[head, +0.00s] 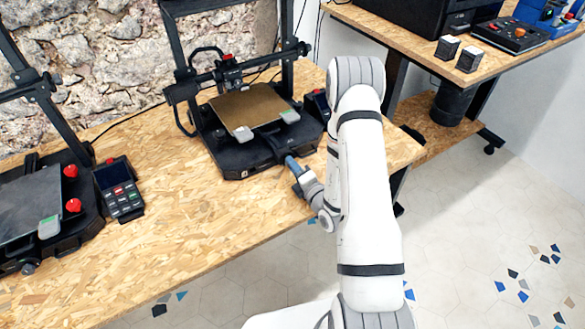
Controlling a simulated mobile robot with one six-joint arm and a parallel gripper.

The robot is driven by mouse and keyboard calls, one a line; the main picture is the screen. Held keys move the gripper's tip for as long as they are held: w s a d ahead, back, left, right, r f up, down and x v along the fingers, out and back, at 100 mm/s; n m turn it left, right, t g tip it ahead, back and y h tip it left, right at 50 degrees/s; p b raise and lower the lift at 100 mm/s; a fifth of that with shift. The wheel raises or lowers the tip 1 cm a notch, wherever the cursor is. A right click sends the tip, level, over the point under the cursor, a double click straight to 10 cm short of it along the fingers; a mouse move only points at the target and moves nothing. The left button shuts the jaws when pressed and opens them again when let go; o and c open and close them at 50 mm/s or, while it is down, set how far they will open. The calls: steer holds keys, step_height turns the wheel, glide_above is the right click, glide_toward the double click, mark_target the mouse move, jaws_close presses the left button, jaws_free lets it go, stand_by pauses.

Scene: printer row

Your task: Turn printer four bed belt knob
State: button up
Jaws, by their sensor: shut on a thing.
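A black 3D printer with a bronze bed (250,108) stands at the right end of the wooden table in the head view. My gripper (280,153) reaches in from the right and is at this printer's front edge, in front of the bed. It is shut on the printer's bed belt knob, which my gripper hides. How far the knob is turned cannot be seen.
A second printer (30,215) with red knobs and a handheld control panel (118,190) stand at the left on the table (190,210). A stone wall is behind. At the right, another bench (400,38) holds a black machine and small boxes.

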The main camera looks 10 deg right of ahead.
steer(key=m, duration=0.5)
steer(key=shift+f, duration=0.1)
stand_by(0.4)
steer(key=o, duration=1)
steer(key=b+v, duration=0.1)
steer(key=v, duration=0.6)
steer(key=shift+w, duration=0.1)
steer(key=shift+s+d, duration=0.1)
steer(key=shift+s, duration=0.4)
